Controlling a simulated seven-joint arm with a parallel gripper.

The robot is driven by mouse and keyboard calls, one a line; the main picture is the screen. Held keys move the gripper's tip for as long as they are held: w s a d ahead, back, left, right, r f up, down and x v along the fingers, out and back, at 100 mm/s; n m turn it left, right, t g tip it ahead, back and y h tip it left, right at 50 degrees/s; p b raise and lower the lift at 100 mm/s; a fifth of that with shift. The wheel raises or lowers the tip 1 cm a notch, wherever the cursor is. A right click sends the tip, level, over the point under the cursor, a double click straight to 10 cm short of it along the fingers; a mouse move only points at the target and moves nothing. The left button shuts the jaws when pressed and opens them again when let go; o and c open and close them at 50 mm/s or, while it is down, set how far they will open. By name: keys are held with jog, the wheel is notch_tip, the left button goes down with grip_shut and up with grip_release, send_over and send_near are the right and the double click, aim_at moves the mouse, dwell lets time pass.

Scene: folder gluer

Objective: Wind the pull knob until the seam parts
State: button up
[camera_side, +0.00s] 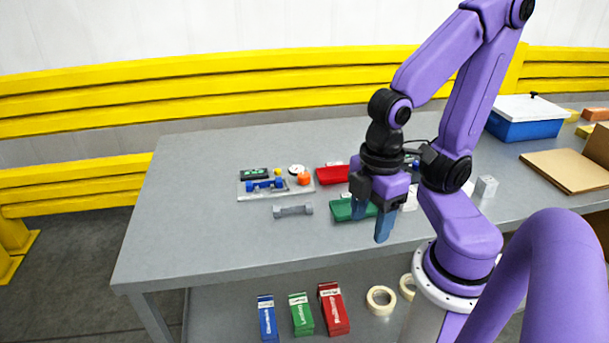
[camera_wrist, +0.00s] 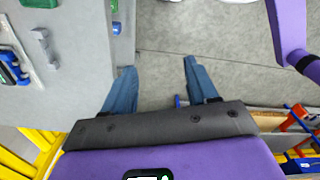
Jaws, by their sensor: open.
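A small grey-plated device (camera_side: 245,196) lies at the left-middle of the table in the side view, carrying blue parts, a white dial and a round orange knob (camera_side: 304,178). The orange knob may be the pull knob; no seam can be made out. Part of the device's blue parts shows at the left edge of the wrist view (camera_wrist: 10,70). My gripper (camera_side: 369,225) is open and empty, pointing down near the table's front edge, to the right of the device. In the wrist view its spread blue fingers (camera_wrist: 158,67) have mostly floor between them.
A grey bar-shaped piece (camera_side: 293,211) lies in front of the device. Red (camera_side: 333,175) and green (camera_side: 346,211) trays lie beside my gripper. A blue box (camera_side: 522,128) and an open cardboard piece (camera_side: 565,170) stand at right. The table's left side is clear.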

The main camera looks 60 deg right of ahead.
jog(key=shift+o, duration=0.8)
jog(key=w+d+n+h, duration=0.1)
jog(key=w+d, duration=0.1)
jog(key=w, duration=0.8)
jog(key=w+d+n+h, duration=0.2)
jog(key=w, duration=0.8)
jog(key=n+h, duration=0.2)
send_over(304, 175)
jog(key=a, duration=0.7)
jog(key=f, duration=0.1)
jog(key=x, duration=1.7)
jog(key=shift+f, duration=0.25)
